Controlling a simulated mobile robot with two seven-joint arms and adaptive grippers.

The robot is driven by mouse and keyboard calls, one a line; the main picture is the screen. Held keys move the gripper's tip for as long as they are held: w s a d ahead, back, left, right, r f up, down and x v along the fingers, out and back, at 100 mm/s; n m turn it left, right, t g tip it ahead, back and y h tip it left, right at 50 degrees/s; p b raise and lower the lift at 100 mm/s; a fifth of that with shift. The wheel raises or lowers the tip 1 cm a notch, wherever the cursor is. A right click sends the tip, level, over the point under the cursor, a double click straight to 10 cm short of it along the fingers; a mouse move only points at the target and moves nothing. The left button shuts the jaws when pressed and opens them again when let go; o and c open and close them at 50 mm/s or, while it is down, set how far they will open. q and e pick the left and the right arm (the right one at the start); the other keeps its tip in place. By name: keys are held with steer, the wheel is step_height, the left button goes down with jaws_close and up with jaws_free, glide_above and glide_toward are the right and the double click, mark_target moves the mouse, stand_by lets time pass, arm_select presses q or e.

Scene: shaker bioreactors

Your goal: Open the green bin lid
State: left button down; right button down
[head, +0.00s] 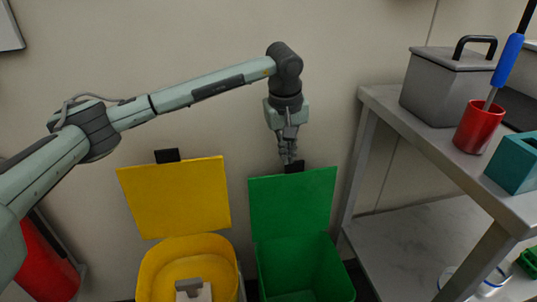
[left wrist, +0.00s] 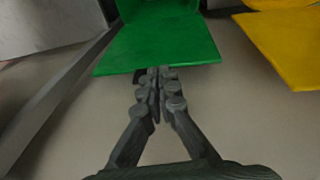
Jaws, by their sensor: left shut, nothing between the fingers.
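The green bin (head: 300,268) stands on the floor with its green lid (head: 293,205) raised upright against the wall side, so the inside of the bin shows. A dark handle tab (head: 294,167) sticks up from the lid's top edge. My left gripper (head: 289,158) points down just above that tab, shut and empty. I cannot tell whether it touches the tab. In the left wrist view the shut fingertips (left wrist: 158,73) are at the near edge of the green lid (left wrist: 160,42) and hide most of the tab. My right gripper is not in view.
A yellow bin (head: 188,250) with its yellow lid (head: 176,197) raised stands left of the green one, with a grey item in it. A red bin (head: 45,265) is at far left. A table (head: 385,100) on the right holds a grey box (head: 445,88), a red cup (head: 478,128) and a teal block (head: 515,163).

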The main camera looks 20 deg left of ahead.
arm_select(q)
steer(key=w+a+r+y, duration=0.1)
steer(key=a+r+y, duration=0.1)
steer(key=a, duration=0.2)
steer(key=x, duration=1)
steer(key=shift+d+p, duration=0.25)
steer(key=shift+p, duration=0.05)
steer(key=shift+w, duration=0.1)
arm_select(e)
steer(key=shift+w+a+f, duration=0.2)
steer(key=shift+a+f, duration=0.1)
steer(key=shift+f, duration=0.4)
